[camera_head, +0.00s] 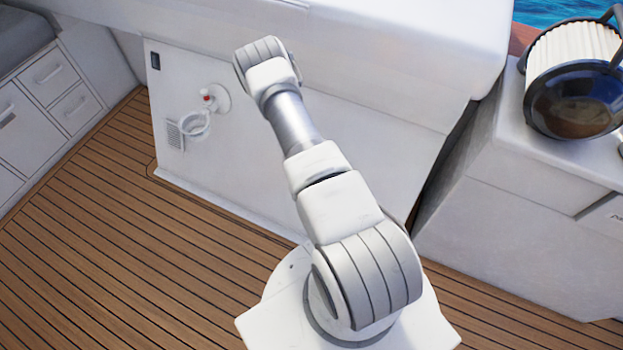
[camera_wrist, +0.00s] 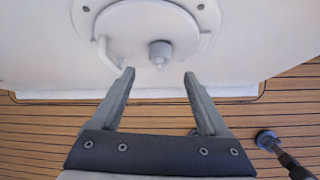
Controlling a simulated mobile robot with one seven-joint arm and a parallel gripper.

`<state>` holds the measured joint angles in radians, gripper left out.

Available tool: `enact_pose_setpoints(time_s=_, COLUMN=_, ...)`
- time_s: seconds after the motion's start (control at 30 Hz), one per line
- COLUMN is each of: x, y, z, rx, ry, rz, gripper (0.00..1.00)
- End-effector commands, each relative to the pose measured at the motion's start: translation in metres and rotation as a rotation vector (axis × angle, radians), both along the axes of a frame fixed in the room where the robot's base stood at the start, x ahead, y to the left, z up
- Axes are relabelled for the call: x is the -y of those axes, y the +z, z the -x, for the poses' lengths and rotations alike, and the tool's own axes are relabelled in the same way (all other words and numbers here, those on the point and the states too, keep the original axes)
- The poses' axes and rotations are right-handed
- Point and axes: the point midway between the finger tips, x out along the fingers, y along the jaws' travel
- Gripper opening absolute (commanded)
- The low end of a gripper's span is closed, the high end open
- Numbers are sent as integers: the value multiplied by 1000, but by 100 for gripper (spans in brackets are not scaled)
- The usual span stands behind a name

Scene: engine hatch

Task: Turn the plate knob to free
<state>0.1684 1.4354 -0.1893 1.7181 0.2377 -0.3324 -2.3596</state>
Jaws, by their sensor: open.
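In the wrist view a round white plate (camera_wrist: 120,25) with visible screws is on a white upright panel. A small grey knob (camera_wrist: 160,48) with a pale tip sticks out of it, right of the plate's middle. A curved white handle (camera_wrist: 108,55) is on the plate to the left of the knob. My gripper (camera_wrist: 158,73) is open and empty, its two grey fingers apart. The knob shows between and just beyond the fingertips, and I see no contact. In the head view my arm hides the gripper, and I cannot make out the knob.
Wooden decking (camera_head: 130,230) lies below the white panel (camera_head: 330,130). A red-topped fitting (camera_head: 222,98) and a white ring (camera_head: 195,125) are on the panel's left. A dark round-ended object (camera_wrist: 267,140) is at the wrist view's lower right. A white counter (camera_head: 540,165) stands right.

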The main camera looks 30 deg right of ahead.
Motion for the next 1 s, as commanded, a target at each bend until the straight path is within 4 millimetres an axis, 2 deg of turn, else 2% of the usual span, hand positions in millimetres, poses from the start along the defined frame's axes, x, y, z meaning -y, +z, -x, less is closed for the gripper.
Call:
enact_pose_setpoints(time_s=0.03, x=4, y=-15, z=-2, rx=1, ry=-2, rz=-1, gripper=78)
enact_pose_setpoints(time_s=0.1, x=9, y=-27, z=-6, rx=1, ry=-3, rz=0, gripper=78)
enact_pose_setpoints(time_s=0.3, x=17, y=-53, z=-14, rx=2, ry=-1, rz=0, gripper=78)
enact_pose_setpoints(time_s=0.5, x=21, y=-62, z=-17, rx=0, ry=0, rz=0, gripper=78)
enact_pose_setpoints(time_s=0.77, x=21, y=-62, z=-17, rx=0, ry=1, rz=0, gripper=78)
enact_pose_setpoints(time_s=1.0, x=21, y=-62, z=-17, rx=0, ry=0, rz=0, gripper=35)
